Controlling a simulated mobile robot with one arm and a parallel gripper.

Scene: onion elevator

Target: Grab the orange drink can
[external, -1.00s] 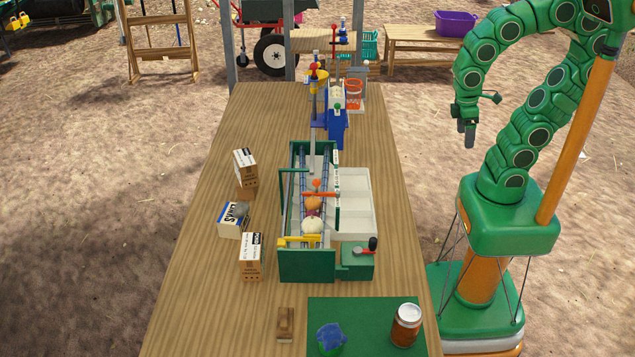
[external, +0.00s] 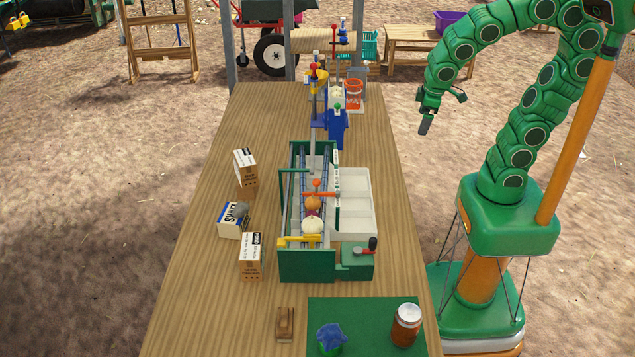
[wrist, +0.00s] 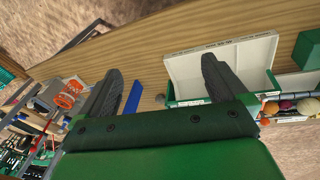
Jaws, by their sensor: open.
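An orange can-like cylinder (external: 353,93) with pale markings stands upright at the far right end of the long wooden table (external: 205,240). In the wrist view it shows at the left (wrist: 70,94), outside the left finger. My gripper (external: 425,127) hangs in the air off the table's right side, to the right of the cylinder and nearer the camera.
A green-framed onion machine (external: 306,265) with white trays (external: 357,205) fills the table's middle. A blue stand (external: 337,125) is just in front of the cylinder. Several boxes (external: 245,168) stand left. Open air lies between my gripper and the table.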

